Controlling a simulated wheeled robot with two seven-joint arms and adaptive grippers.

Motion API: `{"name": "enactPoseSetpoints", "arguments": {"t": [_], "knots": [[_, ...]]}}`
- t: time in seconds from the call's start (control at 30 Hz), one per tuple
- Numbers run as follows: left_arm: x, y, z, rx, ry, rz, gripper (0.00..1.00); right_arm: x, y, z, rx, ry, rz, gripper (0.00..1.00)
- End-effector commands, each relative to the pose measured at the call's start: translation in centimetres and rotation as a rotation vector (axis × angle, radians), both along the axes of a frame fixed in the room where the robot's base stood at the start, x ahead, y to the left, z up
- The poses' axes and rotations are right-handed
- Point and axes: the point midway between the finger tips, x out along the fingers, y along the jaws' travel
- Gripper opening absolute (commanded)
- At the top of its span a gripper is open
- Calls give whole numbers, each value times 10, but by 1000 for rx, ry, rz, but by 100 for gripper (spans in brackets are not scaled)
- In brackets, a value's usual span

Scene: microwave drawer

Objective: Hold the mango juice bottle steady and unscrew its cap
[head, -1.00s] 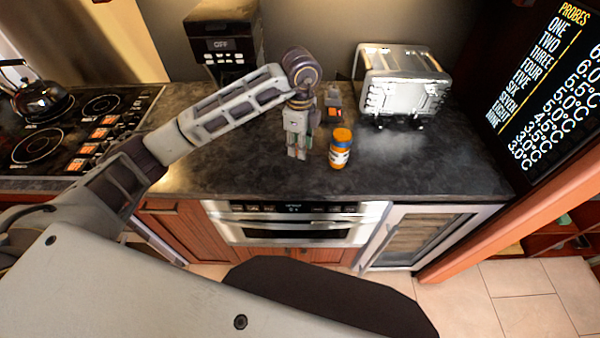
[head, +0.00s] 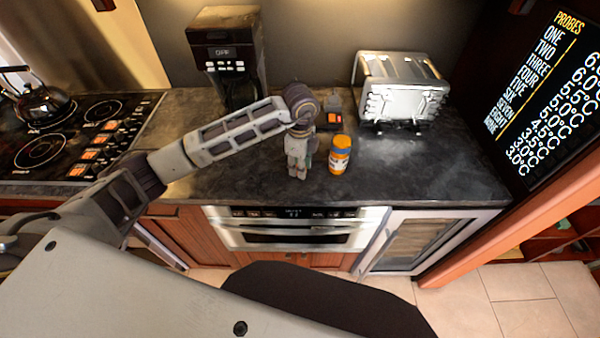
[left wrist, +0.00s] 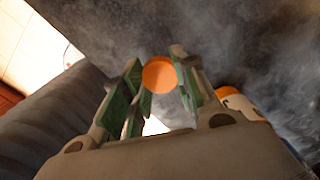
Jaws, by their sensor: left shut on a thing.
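A small orange bottle with a pale label (head: 340,155) stands upright on the dark counter in the head view. Its label is too small to read. My left gripper (head: 297,168) points down just left of it, close to the counter. In the left wrist view the gripper (left wrist: 160,85) has its green-padded fingers around an orange round thing (left wrist: 160,74) that looks like a cap. Its lower part is hidden from that view. The labelled bottle (left wrist: 238,103) shows to the right, partly behind a finger. My right gripper is in neither view.
A silver toaster (head: 402,85) stands behind and right of the bottle. A coffee maker (head: 228,60) is at the back left, and a stove with a kettle (head: 40,98) is at far left. The counter right of the bottle is clear.

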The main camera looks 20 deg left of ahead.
Motion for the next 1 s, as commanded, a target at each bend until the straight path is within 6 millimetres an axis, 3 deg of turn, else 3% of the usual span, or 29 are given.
{"name": "enactPoseSetpoints", "arguments": {"t": [0.43,0.93,0.97,1.0], "knots": [[-1,0,-35,0,1,-1,0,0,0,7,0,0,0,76],[0,0,-41,0,1,-1,0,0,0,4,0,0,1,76],[0,0,-41,0,0,-1,31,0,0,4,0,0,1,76],[0,0,-40,0,1,-1,37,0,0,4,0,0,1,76]]}}
